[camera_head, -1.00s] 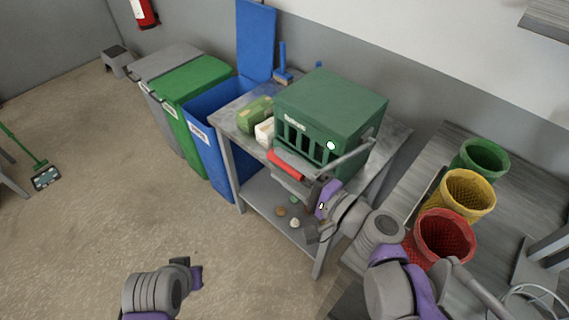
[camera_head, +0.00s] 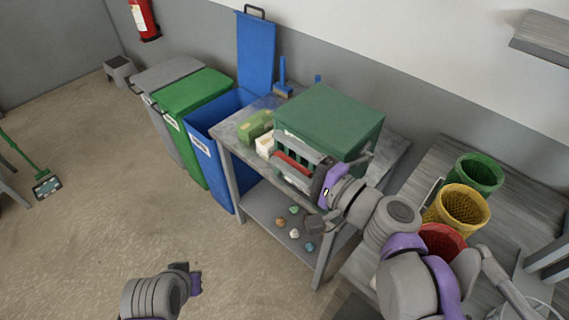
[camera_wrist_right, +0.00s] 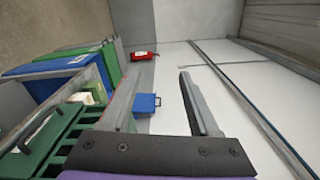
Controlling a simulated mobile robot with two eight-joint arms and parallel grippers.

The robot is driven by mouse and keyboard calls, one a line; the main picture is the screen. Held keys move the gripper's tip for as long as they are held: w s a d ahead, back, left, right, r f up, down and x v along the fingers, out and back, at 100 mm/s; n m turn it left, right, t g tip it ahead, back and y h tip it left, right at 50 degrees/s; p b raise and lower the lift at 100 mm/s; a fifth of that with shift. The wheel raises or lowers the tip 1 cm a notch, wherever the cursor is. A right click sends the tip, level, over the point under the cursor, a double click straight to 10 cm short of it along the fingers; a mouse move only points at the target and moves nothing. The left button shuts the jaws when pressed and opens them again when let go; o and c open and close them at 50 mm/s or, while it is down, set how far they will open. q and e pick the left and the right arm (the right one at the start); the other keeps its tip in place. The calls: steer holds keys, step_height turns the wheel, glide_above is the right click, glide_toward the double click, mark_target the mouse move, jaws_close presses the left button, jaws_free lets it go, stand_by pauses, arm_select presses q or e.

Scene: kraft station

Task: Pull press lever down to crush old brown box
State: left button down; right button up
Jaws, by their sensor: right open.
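The green press (camera_head: 335,112) stands on a metal table, its slotted front partly covered by my right gripper. The lever's red grip (camera_head: 292,164) shows at the press front. A grey side bar of the lever (camera_head: 364,158) shows on the right. My right gripper (camera_head: 283,150) is open, its grey fingers above and below the red grip in the head view. In the right wrist view the gripper (camera_wrist_right: 155,80) is open, with a thin red edge along its left finger; contact with the grip cannot be told. My left gripper (camera_head: 194,284) is low over the floor. No brown box can be made out.
Beside the press lie a green box (camera_head: 255,126) and a white carton (camera_head: 265,146). Several crumpled pieces (camera_head: 294,233) lie on the lower shelf. A blue bin (camera_head: 213,165) stands left of the table. A red basket (camera_head: 441,240) stands right, near my right arm.

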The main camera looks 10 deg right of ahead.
steer(key=shift+r, duration=0.45)
steer(key=shift+w+d+r, duration=0.1)
steer(key=shift+r, duration=0.05)
steer(key=c, duration=0.4)
steer(key=w+r+n+g, duration=0.1)
steer(key=w+d+n+y, duration=0.1)
steer(key=n, duration=0.1)
steer(key=shift+r+n+g, duration=0.3)
steer(key=shift+r+g, duration=0.05)
steer(key=shift+g, duration=0.05)
steer(key=c, duration=0.4)
steer(key=w+d+n+g, duration=0.1)
steer(key=n, duration=0.1)
steer(key=d+n+g, duration=0.1)
steer(key=d, duration=0.1)
steer(key=w+d+r+n+g, duration=0.1)
steer(key=n, duration=0.1)
steer(key=shift+w+d+r+n+g+y, duration=0.1)
steer(key=shift+w+d+n+g+y, duration=0.2)
steer(key=shift+g, duration=0.1)
jaws_close()
steer(key=s+d+n+g, duration=0.2)
steer(key=d+n+g, duration=0.35)
steer(key=d, duration=0.55)
steer(key=s+a+f, duration=0.1)
steer(key=a+f, duration=0.5)
steer(key=a, duration=0.5)
steer(key=shift+a+f+p, duration=0.2)
steer(key=shift+f+p, duration=0.05)
steer(key=shift+p, duration=0.2)
